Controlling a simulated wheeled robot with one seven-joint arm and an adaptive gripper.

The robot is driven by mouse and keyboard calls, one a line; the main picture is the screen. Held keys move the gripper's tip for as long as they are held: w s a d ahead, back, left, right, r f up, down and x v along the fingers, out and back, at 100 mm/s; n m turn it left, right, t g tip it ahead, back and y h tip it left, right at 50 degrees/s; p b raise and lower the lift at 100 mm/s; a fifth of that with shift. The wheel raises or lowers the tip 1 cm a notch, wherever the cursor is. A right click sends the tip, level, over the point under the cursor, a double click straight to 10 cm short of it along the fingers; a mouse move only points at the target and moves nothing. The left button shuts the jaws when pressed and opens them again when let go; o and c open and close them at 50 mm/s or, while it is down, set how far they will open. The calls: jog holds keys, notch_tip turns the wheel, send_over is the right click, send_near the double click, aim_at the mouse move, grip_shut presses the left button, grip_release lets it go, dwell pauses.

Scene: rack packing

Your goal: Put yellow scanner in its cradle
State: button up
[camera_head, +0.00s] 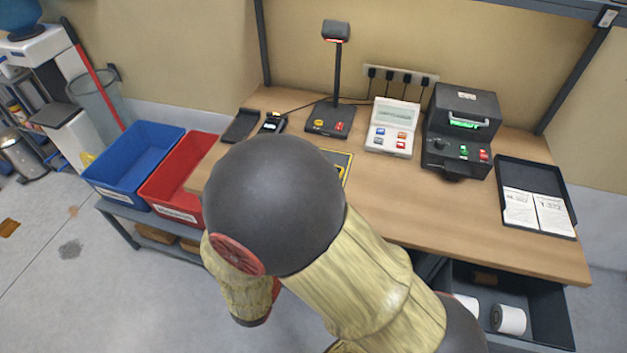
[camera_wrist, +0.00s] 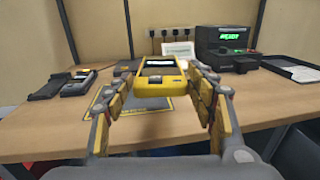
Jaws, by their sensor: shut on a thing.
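The yellow scanner (camera_wrist: 160,94) with a dark screen is held between the fingers of my gripper (camera_wrist: 161,76) in the wrist view, above the tabletop. My gripper is shut on its sides. In the head view my arm hides both gripper and scanner. At the table's left end lies an empty-looking dark cradle (camera_head: 241,126), also in the wrist view (camera_wrist: 47,87). Right beside it is a second dark cradle (camera_head: 272,122) that seems to hold a grey device; it also shows in the wrist view (camera_wrist: 78,84). Neither cradle touches the scanner.
A dark mat with yellow edging (camera_wrist: 103,101) lies on the wooden table (camera_head: 470,225). Behind stand a lamp-like post (camera_head: 338,75), a white button box (camera_head: 393,127) and a black printer (camera_head: 463,110). A black tray with labels (camera_head: 520,175) lies right. Blue (camera_head: 118,182) and red (camera_head: 165,190) bins stand left.

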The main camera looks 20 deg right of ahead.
jog(key=w+f+b, duration=0.1)
jog(key=w+f, duration=0.2)
jog(key=w, duration=0.1)
jog(key=w+d+f+b, duration=0.1)
jog(key=w+f+b, duration=0.1)
jog(key=w+f, duration=0.1)
jog(key=w+d+f+b, duration=0.1)
jog(key=w+f+b, duration=0.1)
jog(key=w, duration=0.4)
jog(key=shift+d+f, duration=0.25)
jog(key=shift+f, duration=0.35)
jog(key=shift+w+f+b, duration=0.2)
jog(key=shift+b, duration=0.15)
jog(key=shift+w+f+b, duration=0.2)
jog(key=shift+f+b, duration=0.5)
jog(key=shift+f, duration=0.8)
jog(key=shift+f, duration=0.1)
jog(key=o, duration=1.4)
jog(key=shift+f, duration=0.1)
jog(key=shift+f+b, duration=0.1)
jog(key=shift+b, duration=0.3)
